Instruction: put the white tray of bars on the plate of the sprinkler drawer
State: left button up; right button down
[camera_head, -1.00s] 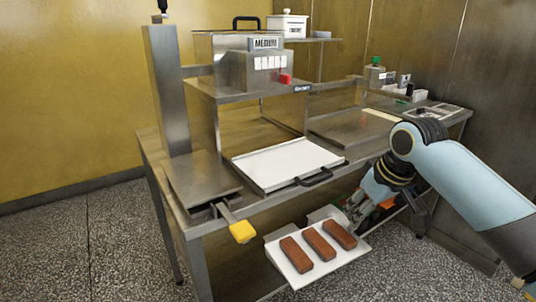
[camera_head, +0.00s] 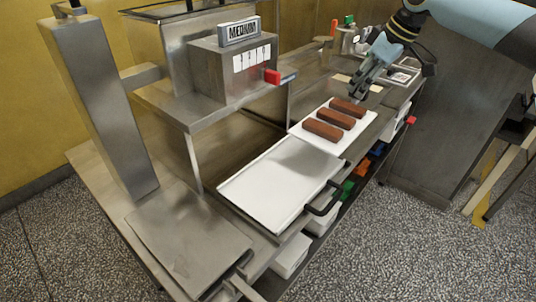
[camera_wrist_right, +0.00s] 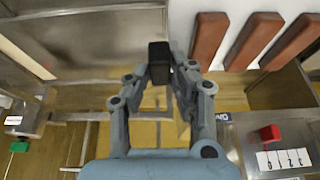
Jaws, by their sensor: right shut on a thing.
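The white tray (camera_head: 358,127) carries three brown bars (camera_head: 335,117) lying side by side. In the head view it is beyond the far right edge of the drawer's white plate (camera_head: 265,190), which is bare. The two edges meet in the picture; I cannot tell the tray's height or whether they touch. The drawer's black handle (camera_head: 325,203) faces the front. My right gripper (camera_head: 358,88) is shut at the tray's far side. In the right wrist view, its fingers (camera_wrist_right: 160,65) meet at a dark block, beside the bars (camera_wrist_right: 250,40). The tray's grasped part is hidden. My left gripper is out of view.
The steel housing with the MEDIUM sign (camera_head: 240,32) and a red knob (camera_head: 272,76) stands over the drawer's back. A bare steel plate (camera_head: 188,235) lies at the front left. White bins (camera_head: 291,256) sit on the shelf below. Small items stand at the back right.

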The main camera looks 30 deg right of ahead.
aim_at(337, 101)
jog(key=shift+w+a+f, duration=0.1)
jog(key=shift+w+a, duration=0.15)
jog(key=shift+w, duration=0.05)
jog(key=a+f, duration=0.1)
jog(key=a+f+p, duration=0.1)
jog(key=a, duration=0.3)
jog(key=shift+w+a+f, duration=0.25)
jog(key=shift+f, duration=0.15)
jog(key=a, duration=0.1)
jog(key=a+f, duration=0.1)
jog(key=a+f+p, duration=0.1)
jog(key=a, duration=0.1)
jog(key=shift+w+f, duration=0.15)
jog(key=shift+w, duration=0.1)
jog(key=shift+w+a+f, duration=0.1)
jog(key=shift+a+f, duration=0.75)
jog(key=shift+f, duration=0.05)
notch_tip(337, 101, down, 4)
jog(key=shift+r+p, duration=0.25)
jog(key=shift+p, duration=0.1)
jog(key=shift+f, duration=0.1)
jog(key=c, duration=1.1)
grip_release()
jog(key=shift+c, duration=0.2)
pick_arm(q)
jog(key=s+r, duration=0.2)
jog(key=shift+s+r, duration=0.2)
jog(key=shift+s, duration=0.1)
